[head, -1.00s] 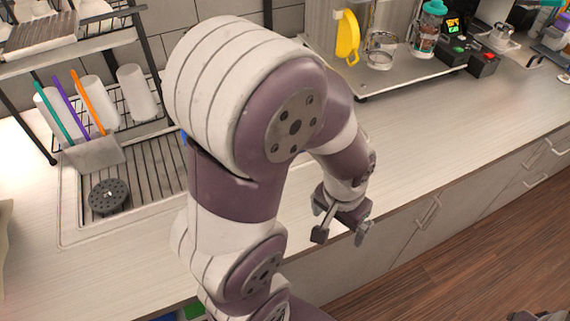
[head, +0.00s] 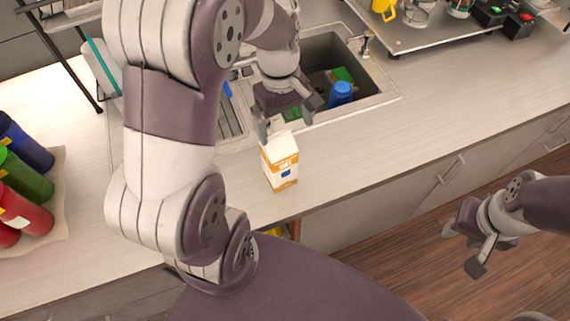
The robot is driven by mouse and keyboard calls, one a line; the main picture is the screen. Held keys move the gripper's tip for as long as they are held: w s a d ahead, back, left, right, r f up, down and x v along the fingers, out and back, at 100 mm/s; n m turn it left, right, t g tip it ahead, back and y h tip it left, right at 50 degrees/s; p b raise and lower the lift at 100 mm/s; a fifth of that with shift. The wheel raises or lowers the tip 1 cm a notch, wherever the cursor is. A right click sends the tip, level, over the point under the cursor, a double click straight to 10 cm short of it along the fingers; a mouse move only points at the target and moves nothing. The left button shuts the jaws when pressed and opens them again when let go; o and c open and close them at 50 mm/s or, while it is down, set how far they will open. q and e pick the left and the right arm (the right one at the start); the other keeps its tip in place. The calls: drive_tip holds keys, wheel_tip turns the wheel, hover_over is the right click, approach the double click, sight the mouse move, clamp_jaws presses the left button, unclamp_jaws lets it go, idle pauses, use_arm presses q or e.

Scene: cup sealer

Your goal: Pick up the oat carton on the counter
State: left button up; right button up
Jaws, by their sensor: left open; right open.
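The oat carton (head: 281,165) is a small white and orange box with a gable top and a blue patch. It stands upright on the counter (head: 350,160) in front of the sink, near the counter's front edge. My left gripper (head: 287,128) is open just above and behind the carton's top, fingers pointing down; whether it touches the carton I cannot tell. My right gripper (head: 470,245) is open and empty, out over the wooden floor at the right, well away from the carton.
The sink (head: 376,100) behind holds a blue item (head: 340,94) and green items. A steel tray with cups (head: 420,35) is at the back. The counter right of the carton is clear.

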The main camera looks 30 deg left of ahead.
sight(278, 136)
use_arm(q)
drive_tip(key=f, duration=0.1)
drive_tip(key=a+f+p, duration=0.1)
drive_tip(key=f, duration=0.1)
drive_tip(key=s+a+f, duration=0.1)
drive_tip(key=shift+s+a+f, duration=0.1)
drive_tip(key=shift+a+f, duration=0.15)
drive_tip(key=shift+f, duration=0.2)
drive_tip(key=shift+w+d, duration=0.3)
drive_tip(key=shift+d, duration=0.1)
drive_tip(key=shift+d+r, duration=0.1)
drive_tip(key=shift+d, duration=0.25)
drive_tip(key=shift+c, duration=0.3)
drive_tip(key=shift+s+d, duration=0.1)
drive_tip(key=c, duration=0.5)
drive_tip(key=shift+s, duration=0.1)
drive_tip(key=c, duration=0.5)
drive_tip(key=shift+a, duration=0.5)
clamp_jaws()
drive_tip(key=shift+d, duration=0.15)
use_arm(e)
drive_tip(key=shift+s+a+r, duration=0.1)
drive_tip(key=shift+a+r, duration=0.95)
drive_tip(key=shift+a, duration=0.05)
